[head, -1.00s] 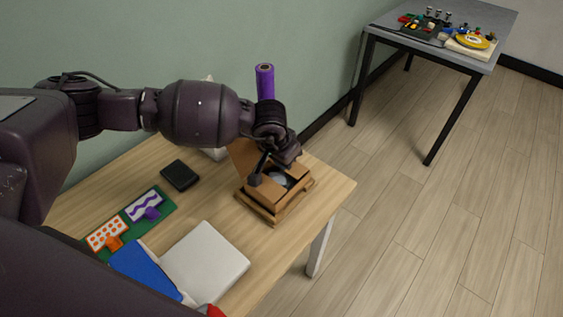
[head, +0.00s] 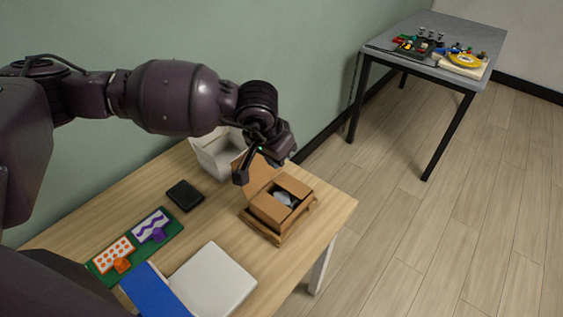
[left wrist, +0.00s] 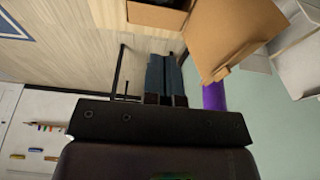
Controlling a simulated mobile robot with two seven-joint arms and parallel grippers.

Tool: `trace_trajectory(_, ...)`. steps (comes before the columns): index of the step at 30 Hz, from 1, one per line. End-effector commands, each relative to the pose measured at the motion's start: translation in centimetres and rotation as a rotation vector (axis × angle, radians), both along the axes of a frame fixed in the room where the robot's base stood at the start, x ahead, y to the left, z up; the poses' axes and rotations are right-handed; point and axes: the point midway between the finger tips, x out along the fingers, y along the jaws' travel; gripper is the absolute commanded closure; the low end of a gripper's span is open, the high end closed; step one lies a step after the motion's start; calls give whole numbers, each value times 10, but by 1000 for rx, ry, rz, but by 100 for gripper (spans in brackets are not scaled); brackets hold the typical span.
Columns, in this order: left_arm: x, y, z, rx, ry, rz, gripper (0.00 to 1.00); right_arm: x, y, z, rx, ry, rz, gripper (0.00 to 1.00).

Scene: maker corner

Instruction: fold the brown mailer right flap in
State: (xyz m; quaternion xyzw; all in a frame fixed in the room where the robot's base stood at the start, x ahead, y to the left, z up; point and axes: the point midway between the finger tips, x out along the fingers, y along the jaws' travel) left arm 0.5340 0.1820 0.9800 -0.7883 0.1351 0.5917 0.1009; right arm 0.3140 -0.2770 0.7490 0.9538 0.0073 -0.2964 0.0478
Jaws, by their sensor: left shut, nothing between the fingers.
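The brown mailer (head: 268,214) sits open near the right end of the wooden table, on a flat brown base. Its large lid panel (head: 262,174) stands up at the back left; it also shows in the left wrist view (left wrist: 232,35). A smaller flap (head: 294,185) at the far right side lies roughly level over part of the opening. A pale grey item (head: 285,198) shows inside. My left gripper (head: 241,176) is just left of the raised lid, above the table. Its fingers (left wrist: 166,75) are together and empty. My right gripper is out of view.
An open white box (head: 215,155) stands behind the mailer, by the wall. A purple cylinder (left wrist: 213,97) is near the lid. A black block (head: 185,195), a green board (head: 140,245) and a white slab (head: 212,278) lie to the left. A grey side table (head: 440,40) stands far right.

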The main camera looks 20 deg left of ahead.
Motion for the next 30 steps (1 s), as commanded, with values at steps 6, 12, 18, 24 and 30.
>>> trace_trajectory(6,-3,-7,18,-6,-15,-16,100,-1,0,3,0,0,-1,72)
trace_trajectory(12,17,-43,34,-28,-24,-31,100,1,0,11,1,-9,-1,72)
trace_trajectory(18,44,-60,33,-46,74,222,100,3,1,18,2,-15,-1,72)
trace_trajectory(24,60,-65,31,-67,168,594,100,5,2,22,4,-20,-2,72)
trace_trajectory(30,71,-67,28,-71,246,1024,100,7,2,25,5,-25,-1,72)
